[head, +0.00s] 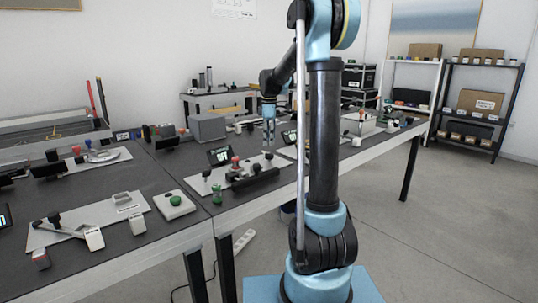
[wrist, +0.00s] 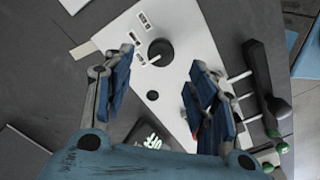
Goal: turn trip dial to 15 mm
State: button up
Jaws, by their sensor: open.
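The trip dial (wrist: 160,52) is a round black knob with a white pointer line on a white panel (wrist: 190,35) in the wrist view. The pointer points to the lower left in that picture. Several small labels (wrist: 136,38) lie along its left side, too small to read. My gripper (wrist: 160,62) is open, with one blue finger on each side of the view and the dial between and just beyond the fingertips. Nothing is held. In the head view my gripper (head: 268,138) hangs over the panel's far right end; whether it touches the dial cannot be told.
A dark display (head: 219,155) stands behind the panel, with a red knob (head: 236,160) near it. A long black bar (wrist: 262,75) with white pins lies right of the dial in the wrist view. A green button box (head: 174,204) sits on the bench to the left.

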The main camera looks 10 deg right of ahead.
aim_at(269, 153)
jog(key=shift+f, duration=3.55)
jog(key=c, duration=1)
